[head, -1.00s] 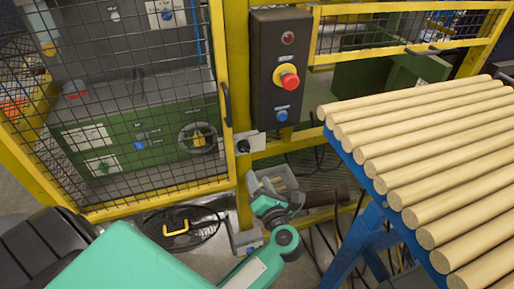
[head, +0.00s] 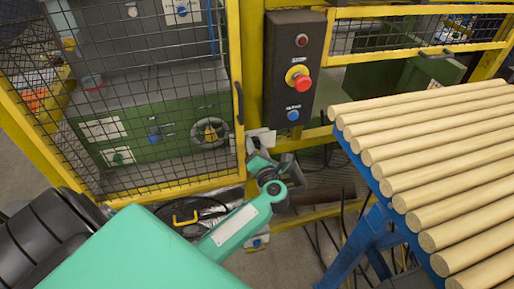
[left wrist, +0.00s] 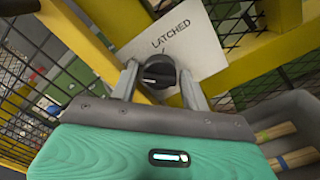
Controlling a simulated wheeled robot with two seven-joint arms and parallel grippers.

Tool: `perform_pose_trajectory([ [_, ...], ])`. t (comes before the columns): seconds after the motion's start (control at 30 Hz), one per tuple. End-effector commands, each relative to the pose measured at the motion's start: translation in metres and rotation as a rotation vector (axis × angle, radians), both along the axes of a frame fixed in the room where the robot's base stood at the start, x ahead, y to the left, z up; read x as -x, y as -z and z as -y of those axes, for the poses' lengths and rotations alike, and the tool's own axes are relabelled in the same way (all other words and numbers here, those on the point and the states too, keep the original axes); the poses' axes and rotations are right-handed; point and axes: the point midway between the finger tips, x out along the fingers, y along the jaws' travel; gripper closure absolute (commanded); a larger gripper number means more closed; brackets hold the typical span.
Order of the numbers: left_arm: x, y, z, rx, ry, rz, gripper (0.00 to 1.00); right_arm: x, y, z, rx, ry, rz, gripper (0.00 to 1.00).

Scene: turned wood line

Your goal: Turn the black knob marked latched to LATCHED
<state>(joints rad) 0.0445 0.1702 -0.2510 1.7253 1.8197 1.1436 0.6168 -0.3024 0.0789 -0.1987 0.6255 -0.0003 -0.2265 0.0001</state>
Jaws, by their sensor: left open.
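In the left wrist view, a black round knob (left wrist: 158,71) sits on a white plate (left wrist: 205,50) printed LATCHED, fixed to the yellow frame. A thin light line shows on the knob; I cannot tell exactly how it lines up with the word. My left gripper (left wrist: 160,84) is open, with one grey finger on each side of the knob. I cannot tell whether either finger touches it. In the head view, my left gripper (head: 259,165) is at the white plate (head: 262,140) below the control box, and the knob is hidden there. My right gripper is not in view.
A black control box (head: 295,65) with a red button (head: 301,85) and a blue button is above the plate. A mesh gate (head: 150,100) stands to its left. Wooden rods (head: 430,150) lie on a blue stand (head: 355,240) at the right. A grey bin (left wrist: 295,115) is close to the gripper.

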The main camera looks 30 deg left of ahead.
Motion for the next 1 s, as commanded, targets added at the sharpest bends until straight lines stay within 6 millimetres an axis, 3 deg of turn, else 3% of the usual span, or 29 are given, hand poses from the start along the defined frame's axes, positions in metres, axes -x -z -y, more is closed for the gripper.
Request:
perform_pose_trajectory([
  [0.07,0.0,0.0,0.0,0.0,0.0,0.0,0.54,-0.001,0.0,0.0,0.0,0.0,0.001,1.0],
  [0.23,0.0,0.0,0.0,0.0,0.0,0.0,0.85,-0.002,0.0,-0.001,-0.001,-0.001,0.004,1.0],
  [0.57,0.0,-0.001,0.001,-0.022,0.001,-0.028,0.86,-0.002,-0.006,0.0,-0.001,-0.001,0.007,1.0],
  [1.0,0.0,-0.004,0.001,-0.221,0.0,-0.267,0.86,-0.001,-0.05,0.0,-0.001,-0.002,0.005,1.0],
])
